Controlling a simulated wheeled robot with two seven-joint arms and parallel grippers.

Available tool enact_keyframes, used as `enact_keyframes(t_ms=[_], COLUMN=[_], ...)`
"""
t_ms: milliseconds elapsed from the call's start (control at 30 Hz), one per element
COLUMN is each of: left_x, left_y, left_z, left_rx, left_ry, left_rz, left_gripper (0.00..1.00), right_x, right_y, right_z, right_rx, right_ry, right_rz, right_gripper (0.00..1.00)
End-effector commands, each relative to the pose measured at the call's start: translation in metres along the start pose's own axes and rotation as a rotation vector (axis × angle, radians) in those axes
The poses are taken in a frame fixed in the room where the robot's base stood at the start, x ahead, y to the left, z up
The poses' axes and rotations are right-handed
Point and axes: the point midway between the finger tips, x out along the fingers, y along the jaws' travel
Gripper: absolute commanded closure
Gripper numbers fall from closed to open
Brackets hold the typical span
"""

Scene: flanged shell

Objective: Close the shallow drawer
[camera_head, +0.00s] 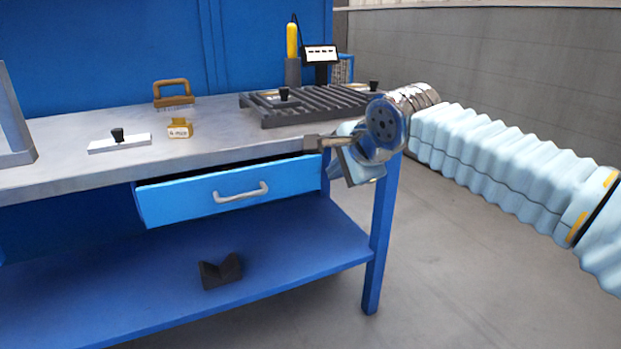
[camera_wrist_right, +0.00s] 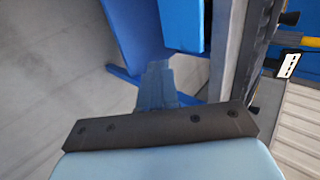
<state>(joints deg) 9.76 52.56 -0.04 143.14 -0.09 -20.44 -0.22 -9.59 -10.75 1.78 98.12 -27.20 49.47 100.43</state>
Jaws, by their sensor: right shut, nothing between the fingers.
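The shallow drawer (camera_head: 230,195) is under the bench top and stands out a little, with a dark gap above its blue front. Its grey bow handle (camera_head: 241,192) is at the middle of the front. In the right wrist view the drawer front (camera_wrist_right: 182,24) shows at the top. My right gripper (camera_head: 312,143) is shut and empty, near the right end of the drawer at bench-top height. I cannot tell whether it touches the bench edge. It also shows in the right wrist view (camera_wrist_right: 158,75). My left gripper is not in view.
The bench top (camera_head: 70,150) carries a brush (camera_head: 173,94), a small yellow box (camera_head: 180,128), a white block with a black knob (camera_head: 119,143) and a slatted grey rack (camera_head: 310,105). A dark V-block (camera_head: 221,271) lies on the lower shelf (camera_head: 150,285). The floor at right is clear.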

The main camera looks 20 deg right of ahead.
Motion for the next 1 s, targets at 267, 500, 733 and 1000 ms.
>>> enact_keyframes(t_ms=[267, 500, 733, 1000], left_x=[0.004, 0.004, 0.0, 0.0], left_y=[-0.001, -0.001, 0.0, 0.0], left_z=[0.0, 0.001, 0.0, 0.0], left_rx=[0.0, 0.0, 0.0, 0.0], left_ry=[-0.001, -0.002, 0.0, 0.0], left_rz=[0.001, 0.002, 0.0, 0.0], left_gripper=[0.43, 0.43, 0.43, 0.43], right_x=[0.053, 0.1, 0.119, 0.124], right_y=[0.002, -0.003, -0.023, -0.026], right_z=[0.001, 0.001, 0.001, 0.001], right_rx=[-0.001, 0.0, 0.0, 0.0], right_ry=[-0.002, -0.002, -0.001, -0.002], right_rz=[0.008, 0.006, 0.005, 0.004], right_gripper=[1.0, 1.0, 1.0, 1.0])
